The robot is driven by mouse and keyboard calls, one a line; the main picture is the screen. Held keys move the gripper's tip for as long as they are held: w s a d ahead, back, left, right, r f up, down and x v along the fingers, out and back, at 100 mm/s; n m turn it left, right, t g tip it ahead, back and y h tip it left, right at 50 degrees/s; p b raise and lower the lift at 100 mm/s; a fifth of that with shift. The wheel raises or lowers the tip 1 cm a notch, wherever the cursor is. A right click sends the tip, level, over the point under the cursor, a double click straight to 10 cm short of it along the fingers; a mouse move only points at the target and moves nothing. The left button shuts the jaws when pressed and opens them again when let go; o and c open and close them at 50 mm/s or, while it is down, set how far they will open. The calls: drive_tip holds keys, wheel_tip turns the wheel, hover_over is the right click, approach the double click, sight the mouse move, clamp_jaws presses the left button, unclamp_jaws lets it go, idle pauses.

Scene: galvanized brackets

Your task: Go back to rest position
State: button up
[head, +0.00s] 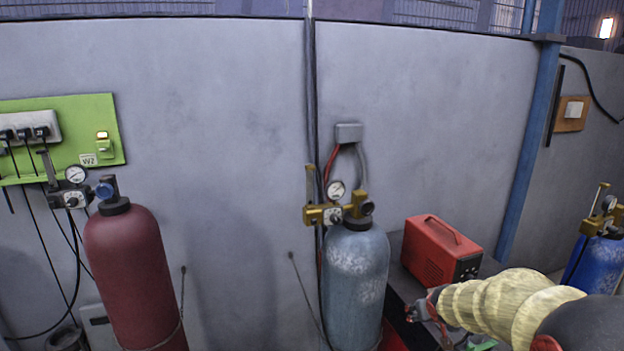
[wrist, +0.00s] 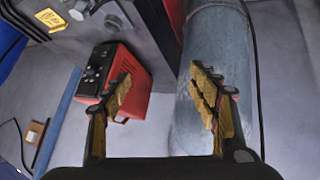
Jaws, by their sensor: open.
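My gripper (wrist: 163,105) is open in the wrist view, with its two yellow-padded fingers apart and nothing between them. In the head view my arm comes in from the lower right, and the gripper end (head: 422,308) is in front of the dark bench beside the pale blue gas cylinder.
The red machine (head: 440,250) stands on the dark bench (head: 400,275) by the wall. The pale blue cylinder (head: 356,270) with brass regulator is left of it. A dark red cylinder (head: 130,270) stands at left, a blue cylinder (head: 597,262) at far right. A blue post (head: 525,140) rises behind.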

drive_tip(key=s+a+f+g+b, duration=0.1)
drive_tip(key=s+a+f+b, duration=0.3)
drive_tip(key=s+b, duration=0.4)
drive_tip(key=s+a+f+g+y+b, duration=0.1)
drive_tip(key=s+a+f+b, duration=0.3)
drive_tip(key=s, duration=1.3)
drive_tip(key=s+a+f+y+b, duration=0.1)
drive_tip(key=s+a+f+b, duration=0.4)
drive_tip(key=s+b, duration=0.6)
drive_tip(key=s+a, duration=0.1)
drive_tip(key=s, duration=0.1)
drive_tip(key=shift+s+m+g+b, duration=0.3)
drive_tip(key=shift+s+g+b, duration=0.05)
drive_tip(key=shift+g, duration=0.05)
drive_tip(key=shift+r, duration=0.1)
drive_tip(key=shift+c, duration=0.5)
